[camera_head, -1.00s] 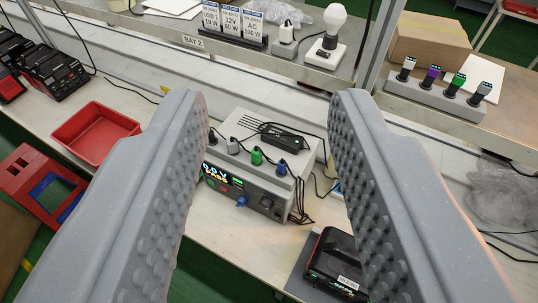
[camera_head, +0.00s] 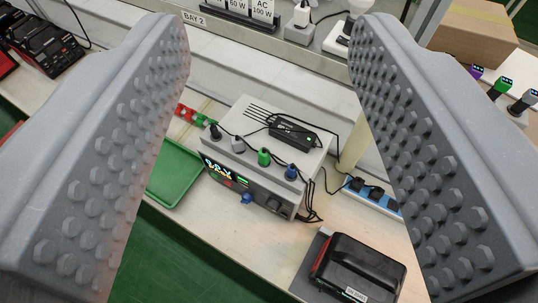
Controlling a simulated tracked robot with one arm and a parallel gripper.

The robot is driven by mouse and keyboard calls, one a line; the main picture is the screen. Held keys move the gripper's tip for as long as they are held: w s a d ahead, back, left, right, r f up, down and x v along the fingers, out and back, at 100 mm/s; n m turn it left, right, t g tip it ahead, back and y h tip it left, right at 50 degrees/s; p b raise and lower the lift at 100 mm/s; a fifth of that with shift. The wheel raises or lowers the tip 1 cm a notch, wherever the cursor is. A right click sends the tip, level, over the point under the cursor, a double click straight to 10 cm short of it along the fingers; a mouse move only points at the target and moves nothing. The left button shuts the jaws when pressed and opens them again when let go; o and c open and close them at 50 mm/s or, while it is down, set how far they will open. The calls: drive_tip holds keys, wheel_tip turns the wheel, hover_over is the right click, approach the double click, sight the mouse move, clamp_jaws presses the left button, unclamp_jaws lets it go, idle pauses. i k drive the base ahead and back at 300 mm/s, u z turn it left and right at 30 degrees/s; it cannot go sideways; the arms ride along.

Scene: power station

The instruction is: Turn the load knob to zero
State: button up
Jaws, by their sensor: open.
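A grey tester box (camera_head: 270,150) stands on the bench between my fingers. Its front panel has a lit display (camera_head: 218,170), a blue knob (camera_head: 246,198) and a larger dark knob (camera_head: 274,205). I cannot tell from labels which one is the load knob. Several plugs stand along the box's top front edge, including a green one (camera_head: 264,157) and a blue one (camera_head: 291,173). My gripper (camera_head: 268,40) is open and empty, with its two studded grey fingers at the left and right of the picture, apart from the box.
A black adapter (camera_head: 293,132) lies on the box with cables around it. A green tray (camera_head: 176,172) is left of the box. A black and red battery pack (camera_head: 357,268) is at the front right. A blue socket strip (camera_head: 376,197) is to the right. Bare bench lies before the box.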

sight(271, 204)
drive_tip(key=k, duration=0.6)
drive_tip(key=u, duration=1.9)
drive_tip(key=k, duration=0.35)
drive_tip(key=z, duration=1.15)
